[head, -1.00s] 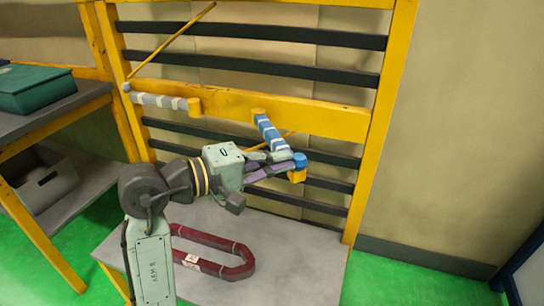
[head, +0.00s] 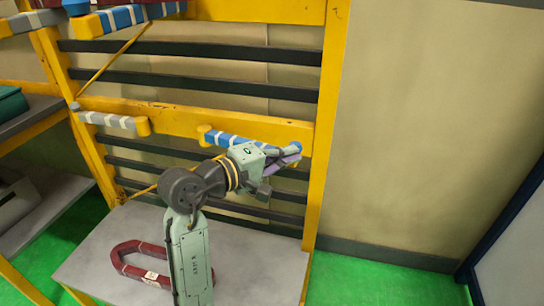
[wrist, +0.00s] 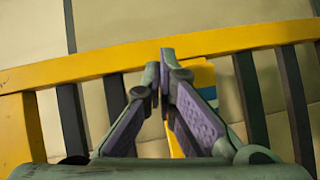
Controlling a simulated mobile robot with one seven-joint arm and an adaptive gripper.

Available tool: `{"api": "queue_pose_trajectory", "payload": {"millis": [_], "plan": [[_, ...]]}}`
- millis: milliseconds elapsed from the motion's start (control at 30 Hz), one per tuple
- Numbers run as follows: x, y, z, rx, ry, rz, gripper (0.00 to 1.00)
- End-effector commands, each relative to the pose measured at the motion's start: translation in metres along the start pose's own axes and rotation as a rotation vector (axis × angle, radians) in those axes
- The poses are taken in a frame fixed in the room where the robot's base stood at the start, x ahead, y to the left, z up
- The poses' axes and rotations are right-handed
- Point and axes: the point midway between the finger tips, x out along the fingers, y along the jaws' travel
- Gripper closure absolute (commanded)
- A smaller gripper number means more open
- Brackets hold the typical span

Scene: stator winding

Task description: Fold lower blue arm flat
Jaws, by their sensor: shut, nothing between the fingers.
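The lower blue arm (head: 232,140), blue with white bands, runs rightward from its yellow hinge block (head: 205,134), nearly along the yellow crossbeam (head: 170,119). My gripper (head: 294,155) is at its right end, which is mostly hidden behind my gripper and wrist. In the wrist view my gripper (wrist: 162,62) is shut, its purple-padded fingers meeting at the tips, with nothing between them. A small blue and white part of the arm (wrist: 212,96) shows behind the right finger. I cannot tell whether the fingers touch the arm.
A grey banded arm (head: 108,121) lies along the crossbeam at left. Upper arms, one blue and white (head: 130,17), stick out at the top left. Dark slats (head: 200,88) cross the frame. A dark red coil (head: 128,253) lies on the grey table (head: 85,265). A wall stands at right.

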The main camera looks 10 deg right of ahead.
Motion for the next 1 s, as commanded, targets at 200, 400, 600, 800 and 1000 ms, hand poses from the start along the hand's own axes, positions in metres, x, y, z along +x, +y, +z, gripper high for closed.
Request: {"api": "queue_pose_trajectory", "payload": {"millis": [200,400,600,800,1000], "plan": [[0.030,0.004,-0.011,-0.011,0.063,-0.010,1.00],[0.043,0.005,-0.018,-0.009,0.064,-0.008,1.00],[0.049,0.004,-0.020,-0.009,0.063,-0.009,1.00],[0.050,0.003,-0.020,-0.010,0.062,-0.009,1.00],[0.050,0.003,-0.019,-0.010,0.061,-0.010,1.00]]}}
